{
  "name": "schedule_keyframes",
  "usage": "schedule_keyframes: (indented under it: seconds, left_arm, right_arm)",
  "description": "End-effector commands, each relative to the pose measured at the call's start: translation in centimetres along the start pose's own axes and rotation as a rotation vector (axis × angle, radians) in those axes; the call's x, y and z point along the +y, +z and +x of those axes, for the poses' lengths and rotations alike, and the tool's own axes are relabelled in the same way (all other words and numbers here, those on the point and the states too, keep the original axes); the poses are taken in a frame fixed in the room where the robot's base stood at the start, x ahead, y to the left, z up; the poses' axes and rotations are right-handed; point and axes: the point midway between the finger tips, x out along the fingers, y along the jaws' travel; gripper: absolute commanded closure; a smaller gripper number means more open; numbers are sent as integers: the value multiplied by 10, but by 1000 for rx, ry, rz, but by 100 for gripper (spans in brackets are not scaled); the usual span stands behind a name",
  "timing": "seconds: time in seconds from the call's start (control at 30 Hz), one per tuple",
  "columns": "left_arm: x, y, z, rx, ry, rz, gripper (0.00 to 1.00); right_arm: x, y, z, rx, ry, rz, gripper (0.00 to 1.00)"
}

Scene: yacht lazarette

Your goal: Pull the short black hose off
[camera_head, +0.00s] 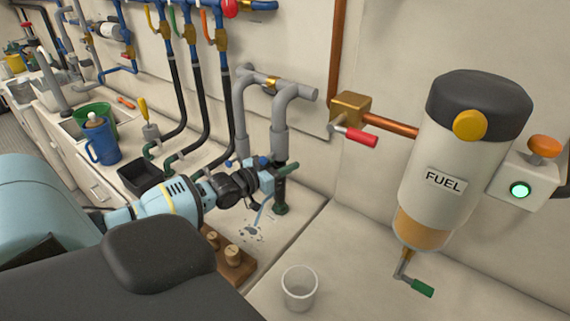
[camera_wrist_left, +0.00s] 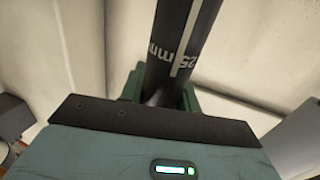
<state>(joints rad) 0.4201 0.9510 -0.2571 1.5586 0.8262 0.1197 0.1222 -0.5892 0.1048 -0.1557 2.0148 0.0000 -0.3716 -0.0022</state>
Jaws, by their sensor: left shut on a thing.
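The short black hose (camera_head: 280,192) stands upright below a thick grey pipe (camera_head: 280,145), with a dark green fitting (camera_head: 280,209) at its foot. My left gripper (camera_head: 281,170) comes in from the left and is shut around the hose near its upper part. In the left wrist view the black hose (camera_wrist_left: 180,45), marked "25 mm" with a pale stripe, runs between the green fingers of my left gripper (camera_wrist_left: 163,92). The gripper hides part of the hose in the head view, so I cannot tell how its top meets the pipe. My right gripper is not in view.
A bluish streak and wet spots (camera_head: 252,232) lie by the hose foot. A clear cup (camera_head: 299,288), a wooden block with pegs (camera_head: 232,257) and a black bin (camera_head: 140,178) are nearby. A red-handled valve (camera_head: 355,136) and a fuel filter (camera_head: 445,150) are to the right.

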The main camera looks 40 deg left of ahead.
Motion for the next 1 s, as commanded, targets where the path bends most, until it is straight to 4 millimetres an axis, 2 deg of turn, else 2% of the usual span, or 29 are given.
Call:
schedule_keyframes:
  seconds: [0.03, 0.07, 0.23, 0.7, 0.83, 1.0]
  left_arm:
    - [-4, -32, 4, 60, -2, 6, 91]
    - [-4, -32, 4, 60, -2, 6, 64]
    - [-4, -32, 4, 60, -2, 5, 42]
    - [-4, -32, 4, 59, -2, 5, 42]
    - [-4, -28, -11, 50, -1, 3, 42]
    - [-4, -22, -31, 41, 1, 2, 42]
  right_arm:
    - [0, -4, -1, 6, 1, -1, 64]
    - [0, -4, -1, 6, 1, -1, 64]
    - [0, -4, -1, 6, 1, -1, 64]
    - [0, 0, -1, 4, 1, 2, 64]
    - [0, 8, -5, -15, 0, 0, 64]
    - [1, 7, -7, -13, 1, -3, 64]
